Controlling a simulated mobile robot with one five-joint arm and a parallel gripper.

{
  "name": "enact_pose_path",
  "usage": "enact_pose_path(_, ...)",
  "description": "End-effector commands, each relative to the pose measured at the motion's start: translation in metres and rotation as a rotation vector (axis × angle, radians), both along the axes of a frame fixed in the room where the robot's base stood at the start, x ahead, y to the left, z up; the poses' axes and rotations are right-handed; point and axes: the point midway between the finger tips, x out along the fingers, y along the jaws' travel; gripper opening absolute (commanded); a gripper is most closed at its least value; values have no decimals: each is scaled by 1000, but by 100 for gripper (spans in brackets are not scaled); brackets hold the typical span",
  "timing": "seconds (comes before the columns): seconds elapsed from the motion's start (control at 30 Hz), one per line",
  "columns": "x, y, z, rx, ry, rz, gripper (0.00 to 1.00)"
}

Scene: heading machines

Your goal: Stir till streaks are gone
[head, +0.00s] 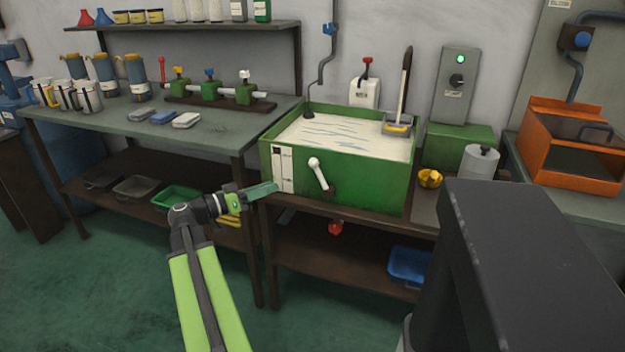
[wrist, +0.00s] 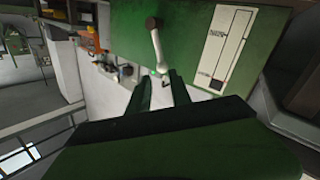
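The green tank (head: 345,176) stands on the bench and holds pale liquid (head: 335,135) with blue-grey streaks on its surface. A tool with a dark upright handle (head: 404,85) stands at the tank's back right, with a grey and yellow block (head: 397,126) at its foot. A white-knobbed lever (head: 318,172) is on the tank's front; it also shows in the wrist view (wrist: 157,48). My gripper (head: 270,188) is outside the tank, by its lower front left corner. In the wrist view its two fingers (wrist: 161,84) are apart, with nothing seen held between them.
A white gauge panel (head: 283,170) is on the tank's front left. A bent dark pipe (head: 321,70) comes down at the tank's back left. A yellow cup (head: 430,178) and grey canister (head: 479,163) stand to the right. The left bench (head: 225,135) has free room in front.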

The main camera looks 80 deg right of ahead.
Motion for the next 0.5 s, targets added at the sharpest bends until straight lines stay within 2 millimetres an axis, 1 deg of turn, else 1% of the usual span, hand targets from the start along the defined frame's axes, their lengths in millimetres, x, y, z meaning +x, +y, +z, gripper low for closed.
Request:
enact_pose_path(0.3, -59, -52, -1, 3, 0, -4, 25)
enact_pose_path(0.5, -93, -85, -1, 3, 0, -2, 25)
